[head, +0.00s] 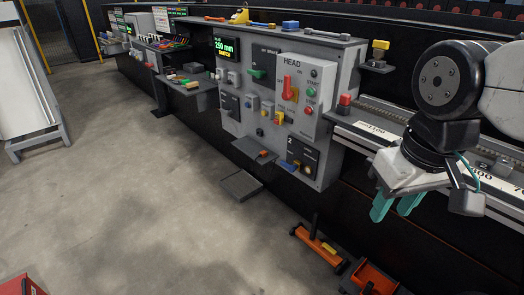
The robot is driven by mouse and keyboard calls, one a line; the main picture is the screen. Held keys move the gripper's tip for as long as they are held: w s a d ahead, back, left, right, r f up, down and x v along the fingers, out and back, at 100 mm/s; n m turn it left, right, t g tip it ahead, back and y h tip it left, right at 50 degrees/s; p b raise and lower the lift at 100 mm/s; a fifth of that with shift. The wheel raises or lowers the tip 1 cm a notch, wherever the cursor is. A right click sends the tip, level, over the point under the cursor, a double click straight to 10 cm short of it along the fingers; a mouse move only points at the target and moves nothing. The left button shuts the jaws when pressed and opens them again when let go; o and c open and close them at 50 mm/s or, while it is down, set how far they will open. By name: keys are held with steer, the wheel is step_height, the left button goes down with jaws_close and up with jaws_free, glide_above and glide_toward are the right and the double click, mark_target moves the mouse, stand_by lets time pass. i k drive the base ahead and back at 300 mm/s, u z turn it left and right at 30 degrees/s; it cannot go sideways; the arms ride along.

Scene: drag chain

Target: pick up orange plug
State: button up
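My gripper (394,210) hangs at the right of the head view, its teal fingers pointing down with a gap between them. It is open, and I see nothing between the fingers. I cannot clearly make out an orange plug. A small orange-red piece (263,153) lies on a little grey shelf (250,147) low on the grey control panel, left of my gripper and apart from it. It is too small to tell whether it is the plug.
The grey control panel (312,72) carries levers, buttons and sockets. A measuring rail (375,131) runs behind my gripper. An orange floor tool (318,246) and an orange tray (370,275) lie below. Open concrete floor (130,190) spreads left.

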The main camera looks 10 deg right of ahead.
mark_target(263, 154)
steer(key=u, duration=0.9)
steer(key=i, duration=4.1)
steer(key=z, duration=2.75)
